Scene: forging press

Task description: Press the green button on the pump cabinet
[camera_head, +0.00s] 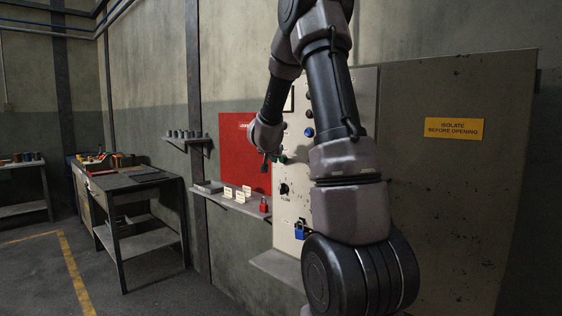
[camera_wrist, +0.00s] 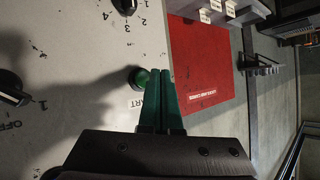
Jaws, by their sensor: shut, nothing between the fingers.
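The pump cabinet (camera_head: 293,212) is a pale panel on the wall, partly hidden behind my arm. Its round green button (camera_wrist: 139,77) shows in the wrist view, just left of my fingertips, with partly covered lettering beside it. In the head view the green button (camera_head: 284,159) is small, just right of my gripper (camera_head: 266,163). In the wrist view my gripper (camera_wrist: 160,72) is shut and empty, its two fingers together and pointing at the panel. The fingertips lie beside the button in the picture; I cannot tell whether they touch it.
A blue button (camera_head: 309,132) and a black knob (camera_head: 284,188) are on the same panel. A blue padlock (camera_head: 299,231) hangs lower down. A red board (camera_head: 235,150) and a shelf (camera_head: 232,205) with a red padlock (camera_head: 264,205) are to the left. A workbench (camera_head: 128,190) stands farther left.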

